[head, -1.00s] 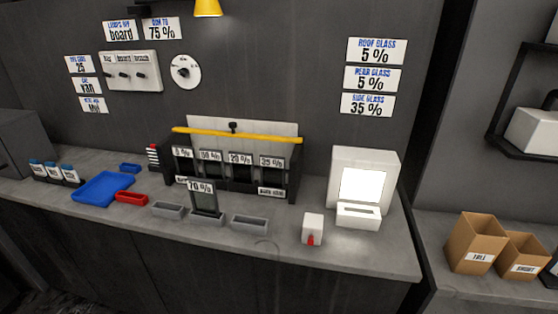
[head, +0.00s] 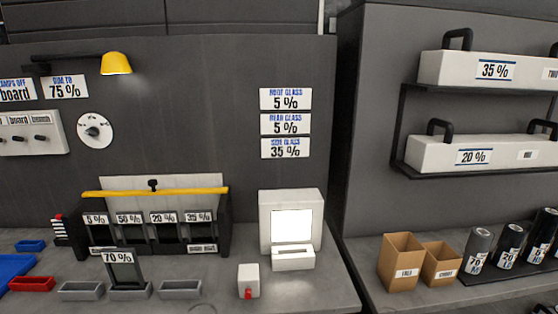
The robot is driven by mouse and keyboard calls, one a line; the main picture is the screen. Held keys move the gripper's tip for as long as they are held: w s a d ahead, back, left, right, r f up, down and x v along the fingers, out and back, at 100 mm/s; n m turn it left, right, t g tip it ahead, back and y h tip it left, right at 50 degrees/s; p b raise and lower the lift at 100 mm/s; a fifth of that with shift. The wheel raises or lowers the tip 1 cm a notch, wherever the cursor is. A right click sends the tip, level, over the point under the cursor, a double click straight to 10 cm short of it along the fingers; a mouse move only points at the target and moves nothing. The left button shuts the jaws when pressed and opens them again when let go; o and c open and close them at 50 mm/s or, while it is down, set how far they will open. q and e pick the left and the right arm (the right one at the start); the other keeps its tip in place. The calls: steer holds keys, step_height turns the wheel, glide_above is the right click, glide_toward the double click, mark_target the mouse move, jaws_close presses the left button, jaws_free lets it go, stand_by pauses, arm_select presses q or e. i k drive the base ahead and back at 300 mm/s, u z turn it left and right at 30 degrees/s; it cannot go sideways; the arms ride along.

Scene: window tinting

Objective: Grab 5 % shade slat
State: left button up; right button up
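In the head view, a dark rack (head: 226,230) with a yellow bar (head: 155,192) stands on the grey counter against the wall. It holds several dark slats labelled along the top. The 5 % slat (head: 97,231) is at the far left of the rack, under its "5 %" label (head: 95,219). To its right are the 50 %, 20 % and 35 % slats. A separate 70 % slat (head: 122,272) stands upright in front of the rack and covers part of its lower front. Neither of my grippers is in view.
A white device with a lit screen (head: 291,224) and a small white box with a red part (head: 248,280) stand right of the rack. Grey trays (head: 181,290) line the front. Cardboard boxes (head: 401,262), dark rolls (head: 478,250) and shelves (head: 480,172) are farther right.

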mark_target(99, 226)
steer(key=u, duration=1.25)
steer(key=k, duration=0.3)
steer(key=z, duration=0.8)
steer(key=i, duration=0.75)
steer(key=z, duration=0.1)
